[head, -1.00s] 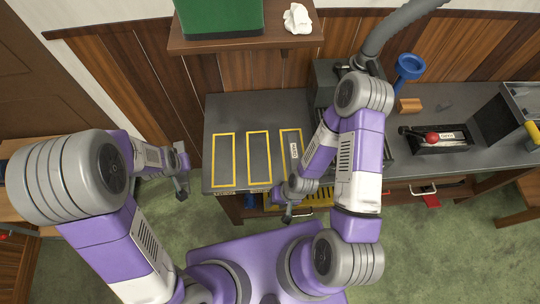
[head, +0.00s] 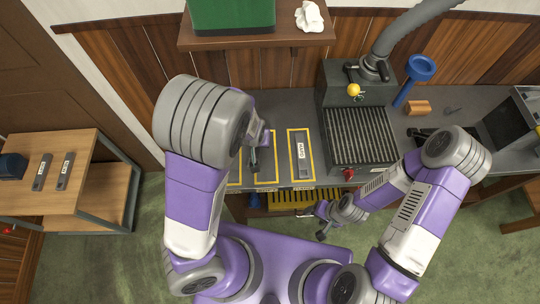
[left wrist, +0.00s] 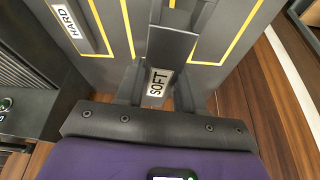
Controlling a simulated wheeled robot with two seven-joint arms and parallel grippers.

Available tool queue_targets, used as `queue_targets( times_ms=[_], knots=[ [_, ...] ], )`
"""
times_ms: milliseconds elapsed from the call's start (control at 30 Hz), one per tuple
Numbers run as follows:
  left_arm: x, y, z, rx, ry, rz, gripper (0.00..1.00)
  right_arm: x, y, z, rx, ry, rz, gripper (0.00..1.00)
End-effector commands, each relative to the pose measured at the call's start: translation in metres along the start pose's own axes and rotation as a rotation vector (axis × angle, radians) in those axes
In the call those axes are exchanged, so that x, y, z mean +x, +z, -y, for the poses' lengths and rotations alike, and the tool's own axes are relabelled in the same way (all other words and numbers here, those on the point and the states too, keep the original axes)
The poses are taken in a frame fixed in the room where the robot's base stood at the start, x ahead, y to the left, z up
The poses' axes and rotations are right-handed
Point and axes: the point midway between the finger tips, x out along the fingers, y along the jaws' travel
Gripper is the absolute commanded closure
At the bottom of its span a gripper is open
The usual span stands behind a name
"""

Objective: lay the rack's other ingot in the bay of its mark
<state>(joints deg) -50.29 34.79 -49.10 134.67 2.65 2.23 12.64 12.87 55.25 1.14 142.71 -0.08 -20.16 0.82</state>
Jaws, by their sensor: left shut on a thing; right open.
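My left gripper (left wrist: 160,88) is shut on a dark grey ingot (left wrist: 170,45) with a white SOFT label, seen in the left wrist view. In the head view this gripper (head: 254,150) is over the yellow-outlined bays on the bench, near the middle bay (head: 273,145); the arm hides much of the bays to the left. I cannot tell whether the ingot touches the bench. Another ingot (head: 301,158), labelled HARD (left wrist: 70,22), lies in the right bay (head: 290,142). My right gripper (head: 322,225) is open and empty in front of the bench.
A side table (head: 85,150) at left carries two dark labelled bars (head: 41,172) (head: 65,171) and a dark blue object (head: 12,166). A ribbed machine bed (head: 360,135) stands right of the bays. A shelf (head: 260,40) with a green box overhangs the back.

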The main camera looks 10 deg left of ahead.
Motion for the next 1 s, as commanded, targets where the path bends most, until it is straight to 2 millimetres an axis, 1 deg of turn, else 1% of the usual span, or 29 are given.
queue_targets(
  times_ms=[33,100,200,300,367,500,600,700,867,1000],
  knots=[
    [0.003,-0.002,-0.008,-0.019,-0.011,-0.008,1.0,0.004,0.0,-0.001,0.0,0.0,0.0,0.37],
    [0.005,-0.003,-0.017,-0.055,-0.025,-0.012,1.0,0.006,0.0,-0.002,0.0,0.0,0.0,0.37],
    [0.006,-0.004,-0.025,-0.098,-0.04,-0.018,1.0,0.008,0.0,-0.003,0.0,0.0,0.0,0.37],
    [0.011,-0.003,-0.03,-0.122,-0.049,-0.021,1.0,0.011,-0.001,-0.004,0.0,0.0,0.0,0.37],
    [0.019,0.001,-0.03,-0.129,-0.052,-0.021,1.0,0.015,-0.001,-0.006,0.0,0.0,0.0,0.37],
    [0.042,0.01,-0.029,-0.133,-0.054,-0.019,1.0,0.025,-0.001,-0.009,0.0,0.0,0.0,0.37],
    [0.055,0.015,-0.03,-0.133,-0.052,-0.02,1.0,0.03,-0.001,-0.011,0.0,0.0,0.0,0.37],
    [0.062,0.018,-0.03,-0.131,-0.051,-0.021,1.0,0.032,-0.001,-0.012,0.0,0.0,0.0,0.37],
    [0.068,0.02,-0.03,-0.131,-0.051,-0.022,1.0,0.034,-0.002,-0.013,0.0,0.0,0.0,0.37],
    [0.083,0.026,-0.03,-0.13,-0.052,-0.02,1.0,0.04,-0.002,-0.015,0.0,0.0,0.0,0.37]
  ],
)
